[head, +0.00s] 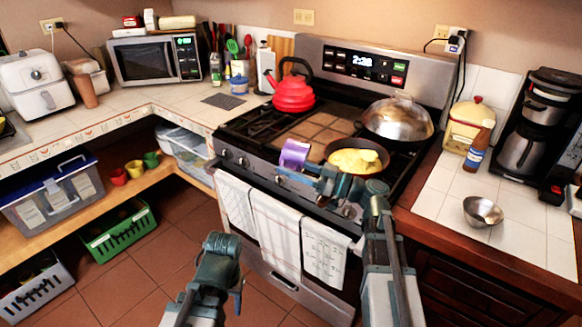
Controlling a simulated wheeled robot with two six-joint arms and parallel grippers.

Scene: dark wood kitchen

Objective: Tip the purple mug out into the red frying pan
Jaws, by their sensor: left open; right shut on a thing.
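The purple mug (295,153) is above the front of the stove, just left of the pan, and looks slightly tilted. My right gripper (293,172) is shut on the purple mug, reaching in from the right across the front of the pan. The mug's inside cannot be made out. The red frying pan (378,174) sits on the front right of the stove with a heap of yellow food (354,160) in it; its front is partly hidden by my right arm. My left gripper (224,246) is open and empty, low in front of the stove, apart from everything.
A red kettle (292,94) stands at the stove's back left. A pan with a domed lid (397,117) is behind the frying pan. Towels (275,232) hang on the oven front. A metal bowl (483,211) and a bottle (477,150) stand on the right counter.

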